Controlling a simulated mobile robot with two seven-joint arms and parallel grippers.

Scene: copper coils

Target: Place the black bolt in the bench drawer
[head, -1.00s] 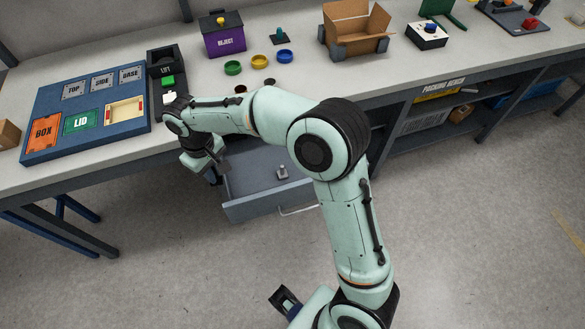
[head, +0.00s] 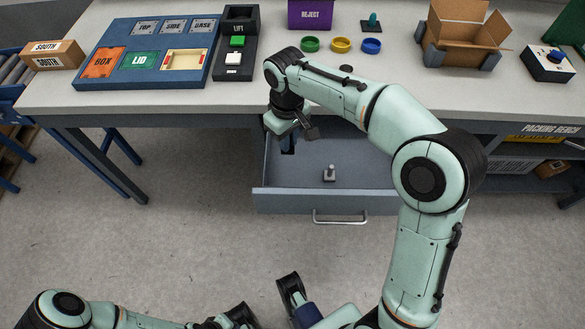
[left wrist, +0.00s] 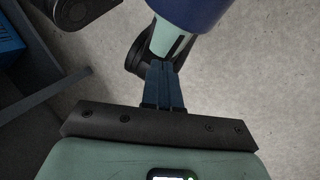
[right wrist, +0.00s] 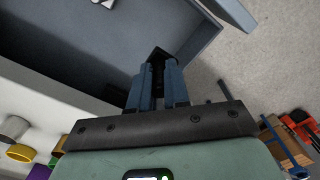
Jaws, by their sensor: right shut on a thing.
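The bench drawer (head: 300,201) stands pulled out under the bench; its grey interior also fills the upper left of the right wrist view (right wrist: 130,45). My right gripper (head: 289,146) is over the left part of the drawer, pointing down. In the right wrist view it is shut on the black bolt (right wrist: 158,54), whose dark end shows between and beyond the fingertips. In the head view the bolt is too small to make out. My left gripper (left wrist: 165,88) is shut and empty, with its fingers together, over the floor away from the drawer.
A small grey metal piece (head: 329,174) stands in the drawer. The drawer floor around it is clear. The bench top above carries a blue board (head: 120,75), coloured rings (head: 341,46), a purple reject bin (head: 310,15) and an open carton (head: 460,45).

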